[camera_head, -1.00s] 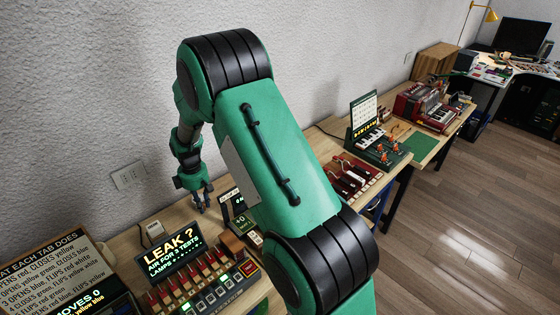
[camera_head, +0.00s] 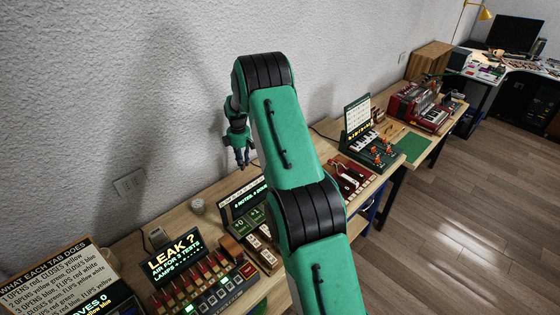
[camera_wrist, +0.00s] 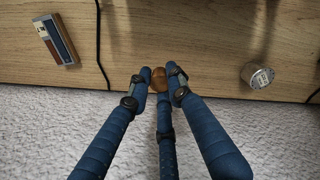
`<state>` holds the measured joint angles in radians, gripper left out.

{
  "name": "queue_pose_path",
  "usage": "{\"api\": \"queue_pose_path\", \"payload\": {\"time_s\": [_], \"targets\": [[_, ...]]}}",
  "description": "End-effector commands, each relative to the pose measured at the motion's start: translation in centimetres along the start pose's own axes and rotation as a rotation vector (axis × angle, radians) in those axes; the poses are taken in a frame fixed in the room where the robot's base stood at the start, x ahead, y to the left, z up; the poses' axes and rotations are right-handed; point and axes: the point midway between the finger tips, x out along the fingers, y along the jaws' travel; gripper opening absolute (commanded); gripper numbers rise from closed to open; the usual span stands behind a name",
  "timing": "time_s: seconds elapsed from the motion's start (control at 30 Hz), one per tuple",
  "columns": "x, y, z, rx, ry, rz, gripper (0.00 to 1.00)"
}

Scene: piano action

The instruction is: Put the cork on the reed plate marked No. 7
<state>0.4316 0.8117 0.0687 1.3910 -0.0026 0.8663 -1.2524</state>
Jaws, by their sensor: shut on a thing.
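My gripper (camera_head: 243,161) hangs above the back of the bench, close to the wall. In the wrist view my gripper (camera_wrist: 158,84) has its blue fingers closed around a small brown rounded piece, which looks like the cork (camera_wrist: 158,75). The fingers hide part of it. It is held clear of the bench top. I cannot make out a plate marked No. 7 in either view.
A small clear jar (camera_head: 197,206) stands by the wall; it also shows in the wrist view (camera_wrist: 257,75). A LEAK sign panel (camera_head: 175,254), a red board (camera_head: 347,178) and a green keyboard unit (camera_head: 372,140) stand along the bench. Dark cables cross the bench.

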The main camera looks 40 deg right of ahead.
Motion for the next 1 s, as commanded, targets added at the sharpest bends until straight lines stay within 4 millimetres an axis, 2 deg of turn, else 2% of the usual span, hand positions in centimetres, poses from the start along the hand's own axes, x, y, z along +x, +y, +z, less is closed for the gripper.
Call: {"api": "queue_pose_path", "payload": {"time_s": [0.03,0.3,0.6,0.8,1.0], "targets": [[-0.2,1.3,1.3,0.006,0.000,0.001,0.12],[-0.2,6.7,7.8,0.015,-0.001,0.002,0.12],[0.0,11.3,15.3,0.024,-0.002,0.003,0.12],[0.1,12.9,18.6,0.026,-0.002,0.004,0.12],[0.3,13.3,19.7,0.027,-0.002,0.003,0.12]]}}
